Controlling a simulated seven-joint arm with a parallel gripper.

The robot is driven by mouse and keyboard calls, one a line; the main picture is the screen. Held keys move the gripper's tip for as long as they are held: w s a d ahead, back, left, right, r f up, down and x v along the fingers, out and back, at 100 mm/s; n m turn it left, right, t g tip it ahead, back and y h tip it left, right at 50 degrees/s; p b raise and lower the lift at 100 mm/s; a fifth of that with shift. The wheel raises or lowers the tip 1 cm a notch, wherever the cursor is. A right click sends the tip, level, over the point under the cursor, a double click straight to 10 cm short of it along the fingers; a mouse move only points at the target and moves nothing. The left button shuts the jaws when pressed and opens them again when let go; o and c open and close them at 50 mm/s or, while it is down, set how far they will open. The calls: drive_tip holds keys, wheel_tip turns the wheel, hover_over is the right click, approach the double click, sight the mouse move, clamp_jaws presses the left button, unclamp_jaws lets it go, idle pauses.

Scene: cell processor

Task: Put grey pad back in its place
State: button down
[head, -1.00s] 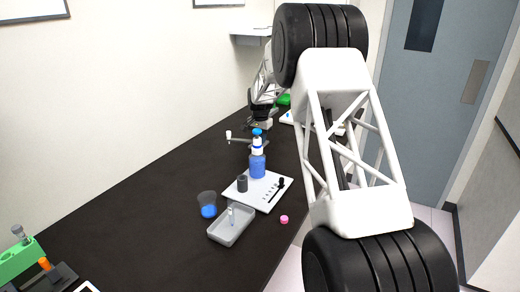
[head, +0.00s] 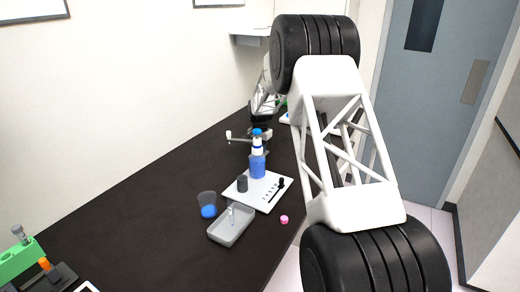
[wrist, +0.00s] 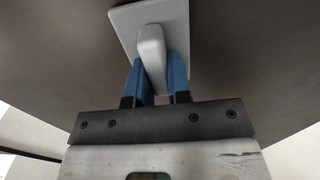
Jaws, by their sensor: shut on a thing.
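In the wrist view my gripper (wrist: 154,82) has two blue fingers shut on the upright grey handle (wrist: 151,50) of the grey pad (wrist: 178,15). The pad is a flat light-grey plate with rounded corners. It shows against the dark table top (wrist: 70,45); whether it touches the table I cannot tell. In the head view my arm reaches far down the table, and its end is small and partly hidden behind the blue bottle (head: 257,165). The pad cannot be made out there.
A white board (head: 270,202) holds a dark cylinder (head: 242,184) and small black pieces. In front are a grey tray (head: 229,228), a cup of blue liquid (head: 208,208) and a pink cap (head: 284,219). A green rack (head: 12,264) stands at lower left.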

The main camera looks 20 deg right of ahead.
drive_tip(key=shift+f, duration=0.1)
drive_tip(key=c, duration=1.1)
unclamp_jaws()
wheel_tip(320, 180, up, 12)
drive_tip(key=shift+r, duration=0.15)
idle(0.4)
